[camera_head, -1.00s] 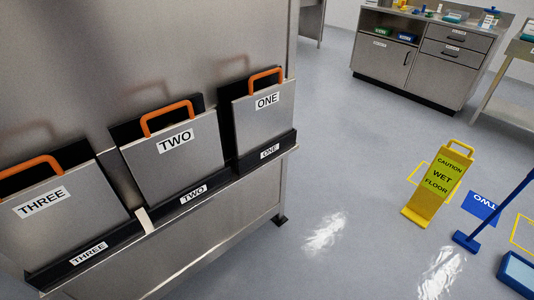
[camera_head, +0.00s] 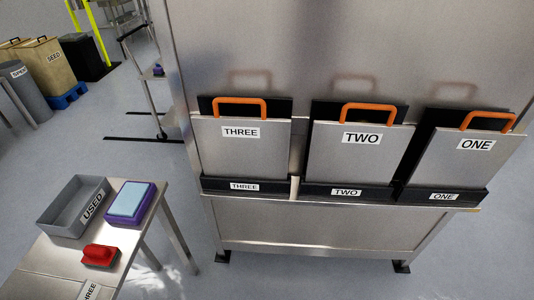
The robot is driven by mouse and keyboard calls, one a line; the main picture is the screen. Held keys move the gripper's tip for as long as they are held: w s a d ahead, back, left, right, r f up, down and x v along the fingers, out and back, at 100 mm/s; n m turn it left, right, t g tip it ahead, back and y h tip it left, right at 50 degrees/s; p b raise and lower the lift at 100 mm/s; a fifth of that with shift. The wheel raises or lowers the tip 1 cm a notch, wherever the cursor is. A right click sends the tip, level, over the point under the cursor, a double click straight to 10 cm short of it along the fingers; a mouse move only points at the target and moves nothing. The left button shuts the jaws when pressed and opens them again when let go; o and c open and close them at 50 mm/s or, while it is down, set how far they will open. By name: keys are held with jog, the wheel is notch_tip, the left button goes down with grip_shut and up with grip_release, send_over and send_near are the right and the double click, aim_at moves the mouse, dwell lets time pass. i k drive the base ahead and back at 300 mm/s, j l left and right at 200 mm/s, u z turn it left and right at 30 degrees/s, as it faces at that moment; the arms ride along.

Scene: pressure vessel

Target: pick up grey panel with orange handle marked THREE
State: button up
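The grey panel marked THREE (camera_head: 240,155) stands in the leftmost slot of a black rack on the front of a steel cabinet. Its orange handle (camera_head: 240,101) sticks up from the top edge. The black slot front below it (camera_head: 246,186) also carries a THREE label. Panel TWO (camera_head: 358,155) stands in the middle slot and panel ONE (camera_head: 465,165) in the right slot, each with an orange handle. My gripper does not show in the view.
A steel table (camera_head: 118,250) at lower left bears a grey tray marked USED (camera_head: 68,200), a purple and light-blue pad (camera_head: 131,203) and a red-handled item (camera_head: 100,255). Bins and a wheeled ladder stand behind at upper left. Floor between table and cabinet is clear.

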aim_at(239, 148)
jog(key=i+j, duration=0.15)
jog(key=i, duration=0.25)
jog(key=i+j+u, duration=0.1)
jog(key=i, duration=0.35)
